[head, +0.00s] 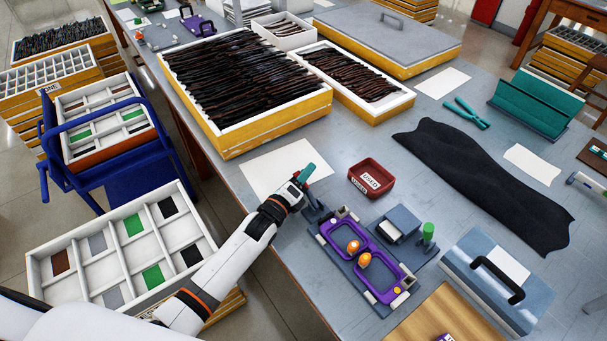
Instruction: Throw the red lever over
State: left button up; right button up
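Whether the fingers are open or shut is unclear. A green knob (428,231) stands at the fixture's right. My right gripper is out of view.
A red box labelled USED (371,181) sits behind the fixture. A blue-grey case (497,282) stands to its right. A dark cloth (485,180) and yellow-sided crates (250,85) of dark frames lie farther back. White paper (262,178) lies behind my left wrist.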

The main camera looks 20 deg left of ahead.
pick_arm(q)
grip_shut()
jog(key=shift+s+d+r+m+t+b, duration=0.2)
jog(key=shift+r+m+b, duration=0.1)
jog(key=shift+m+b, duration=0.2)
jog(key=shift+s+d+r+m+t+b, duration=0.1)
jog(key=shift+d+r+m+b, duration=0.2)
jog(key=shift+m, duration=0.3)
jog(key=shift+s+d+r+m+t+h+b, duration=0.25)
jog(key=shift+s+d+r+m+h+b, duration=0.25)
jog(key=shift+m+b, duration=0.95)
jog(key=shift+s+d+r+m+t+h+b, duration=0.3)
jog(key=shift+s+d+r+m+h+b, duration=0.25)
jog(key=shift+m+b, duration=0.9)
jog(key=shift+s+d+r+m+t+h+b, duration=0.3)
jog(key=shift+d+r+m+h+b, duration=0.3)
jog(key=shift+m+b, duration=0.8)
jog(key=shift+s+d+f, duration=0.1)
jog(key=shift+o, duration=1)
grip_release()
